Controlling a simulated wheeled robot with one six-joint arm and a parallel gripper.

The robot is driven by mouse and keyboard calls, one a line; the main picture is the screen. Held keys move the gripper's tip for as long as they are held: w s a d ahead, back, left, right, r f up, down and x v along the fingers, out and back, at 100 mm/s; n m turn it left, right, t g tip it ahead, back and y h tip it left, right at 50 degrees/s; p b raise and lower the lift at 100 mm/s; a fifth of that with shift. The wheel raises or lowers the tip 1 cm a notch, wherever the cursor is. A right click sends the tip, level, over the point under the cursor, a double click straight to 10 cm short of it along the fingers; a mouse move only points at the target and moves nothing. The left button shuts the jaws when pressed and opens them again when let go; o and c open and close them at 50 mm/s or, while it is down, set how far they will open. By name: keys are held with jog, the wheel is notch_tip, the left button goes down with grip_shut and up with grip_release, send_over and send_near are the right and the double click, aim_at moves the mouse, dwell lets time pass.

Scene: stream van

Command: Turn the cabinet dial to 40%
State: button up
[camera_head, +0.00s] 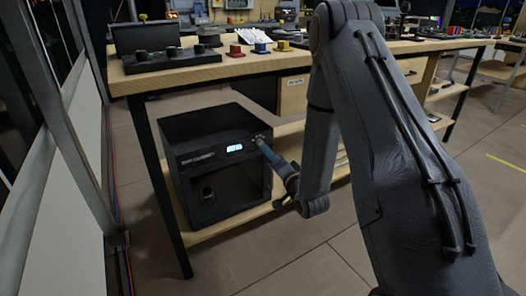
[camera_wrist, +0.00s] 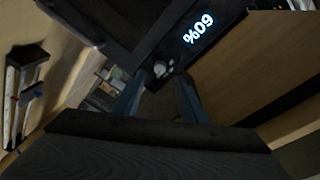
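The dark cabinet (camera_head: 218,165) stands on the lower wooden shelf of the workbench. Its lit display (camera_head: 235,148) is on the upper front panel; in the wrist view the display (camera_wrist: 198,29) appears upside down and reads 60%. The small pale dial (camera_wrist: 162,69) is beside the display, mostly hidden by my gripper in the head view. My gripper (camera_head: 262,143) is at the panel's right end. In the wrist view, my gripper (camera_wrist: 161,76) has its two fingers apart, one on each side of the dial, with what looks like a small gap.
The workbench top (camera_head: 185,72) is above the cabinet, with a dark control panel (camera_head: 172,60) and several coloured blocks on it. A table leg (camera_head: 160,185) stands left of the cabinet. My arm covers the right of the head view. The floor in front is clear.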

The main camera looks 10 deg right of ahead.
aim_at(261, 144)
jog(key=b+x, duration=0.1)
jog(key=x, duration=0.5)
jog(key=shift+w, duration=0.2)
grip_shut()
